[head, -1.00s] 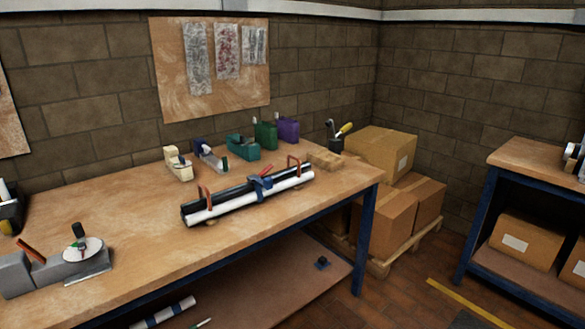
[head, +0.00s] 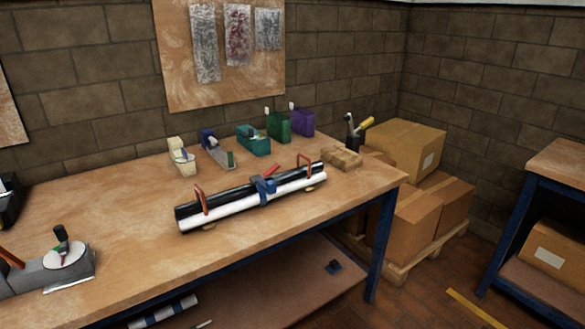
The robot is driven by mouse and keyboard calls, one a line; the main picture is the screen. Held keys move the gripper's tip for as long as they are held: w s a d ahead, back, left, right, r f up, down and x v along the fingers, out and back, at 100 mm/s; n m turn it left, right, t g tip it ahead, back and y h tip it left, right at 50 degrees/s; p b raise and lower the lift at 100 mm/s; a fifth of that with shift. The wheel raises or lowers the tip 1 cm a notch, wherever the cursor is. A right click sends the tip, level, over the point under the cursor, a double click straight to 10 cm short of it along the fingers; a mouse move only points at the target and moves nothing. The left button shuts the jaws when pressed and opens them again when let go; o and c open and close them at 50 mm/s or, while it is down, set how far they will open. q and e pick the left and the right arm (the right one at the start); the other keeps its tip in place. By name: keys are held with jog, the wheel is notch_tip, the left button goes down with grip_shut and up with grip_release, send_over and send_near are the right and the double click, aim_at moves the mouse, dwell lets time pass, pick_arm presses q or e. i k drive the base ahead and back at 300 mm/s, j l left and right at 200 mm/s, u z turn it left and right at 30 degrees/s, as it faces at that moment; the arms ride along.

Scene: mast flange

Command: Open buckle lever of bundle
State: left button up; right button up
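The bundle (head: 222,210) of black and white tubes lies on the wooden workbench (head: 130,240). A blue strap buckle (head: 264,187) wraps its middle. A red lever (head: 271,171) sits on top of the buckle and slants up to the right; I cannot tell how far it is open. Neither of my grippers is in view.
Several dispensers, including a teal one (head: 254,142), stand behind the bundle. A grey device (head: 50,270) sits at the front left. Cardboard boxes (head: 415,215) on a pallet stand right of the bench.

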aim_at(275, 167)
jog(key=u, duration=0.35)
jog(key=i+l+u, duration=0.15)
jog(key=l+u, duration=0.25)
jog(key=i+l+u, duration=0.1)
jog(key=u, duration=0.25)
jog(key=l+u, duration=0.35)
jog(key=l, duration=0.55)
jog(key=i+l+u, duration=0.15)
jog(key=l, duration=1.45)
jog(key=k, duration=0.05)
